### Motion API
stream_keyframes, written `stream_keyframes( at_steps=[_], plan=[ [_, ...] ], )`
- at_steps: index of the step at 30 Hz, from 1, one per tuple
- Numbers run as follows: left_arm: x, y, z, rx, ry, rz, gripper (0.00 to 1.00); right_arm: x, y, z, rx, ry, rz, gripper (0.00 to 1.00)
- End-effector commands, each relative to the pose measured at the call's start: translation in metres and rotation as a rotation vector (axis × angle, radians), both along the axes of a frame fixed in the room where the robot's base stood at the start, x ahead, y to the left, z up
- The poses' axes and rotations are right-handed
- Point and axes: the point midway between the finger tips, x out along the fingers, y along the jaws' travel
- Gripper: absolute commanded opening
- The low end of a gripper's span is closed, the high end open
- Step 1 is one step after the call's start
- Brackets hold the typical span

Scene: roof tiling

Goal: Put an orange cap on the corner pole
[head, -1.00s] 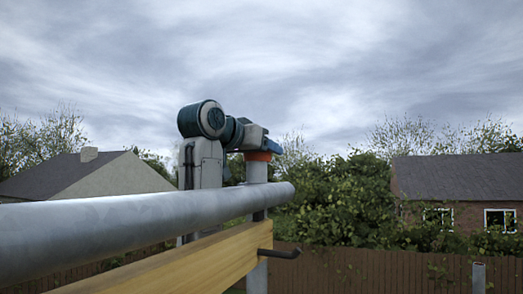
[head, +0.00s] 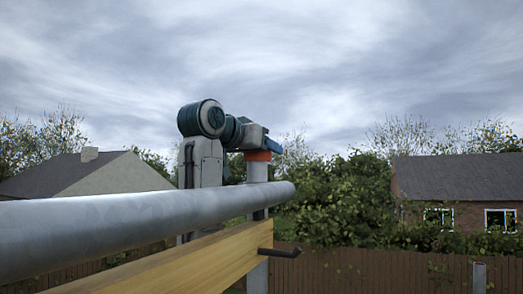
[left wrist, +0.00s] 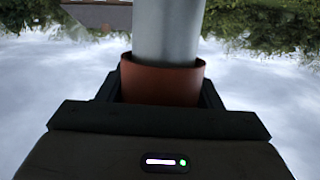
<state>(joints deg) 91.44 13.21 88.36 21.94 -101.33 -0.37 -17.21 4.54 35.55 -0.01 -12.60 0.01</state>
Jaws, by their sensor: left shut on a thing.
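The orange cap (head: 258,156) sits at the top of the grey corner pole (head: 257,173) in the head view. My left gripper (head: 263,144) is at the cap, at the top of the pole. In the left wrist view, which is upside down, the cap (left wrist: 160,84) is around the end of the pole (left wrist: 168,30). The dark fingers of my left gripper (left wrist: 160,95) stand on both sides of the cap, shut on it. The end of the pole inside the cap is hidden. My right gripper is not in view.
A thick grey horizontal rail (head: 130,225) crosses the near left, in front of part of the pole. A wooden board (head: 190,262) runs below it, with a dark rod (head: 280,252) at its end. A fence (head: 380,272), bushes and houses stand far behind.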

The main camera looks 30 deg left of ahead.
Motion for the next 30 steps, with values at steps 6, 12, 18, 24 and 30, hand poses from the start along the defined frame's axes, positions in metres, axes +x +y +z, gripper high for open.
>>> stream_keyframes(
  at_steps=[6, 12, 18, 24, 30],
  plan=[
    [0.0, 0.0, -0.002, 0.0, 0.0, 0.0, 0.37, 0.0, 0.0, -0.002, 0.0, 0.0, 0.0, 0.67],
    [0.0, 0.0, -0.006, 0.0, 0.0, 0.0, 0.37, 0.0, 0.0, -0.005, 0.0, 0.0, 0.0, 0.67],
    [0.0, 0.0, -0.01, 0.0, 0.0, 0.0, 0.37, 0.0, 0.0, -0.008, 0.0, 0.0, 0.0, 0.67],
    [0.0, 0.0, -0.011, 0.0, 0.0, 0.0, 0.68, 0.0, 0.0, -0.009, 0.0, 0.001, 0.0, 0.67],
    [0.0, 0.0, -0.011, 0.0, 0.0, 0.0, 0.68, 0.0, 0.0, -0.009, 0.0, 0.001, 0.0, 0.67]
  ],
)
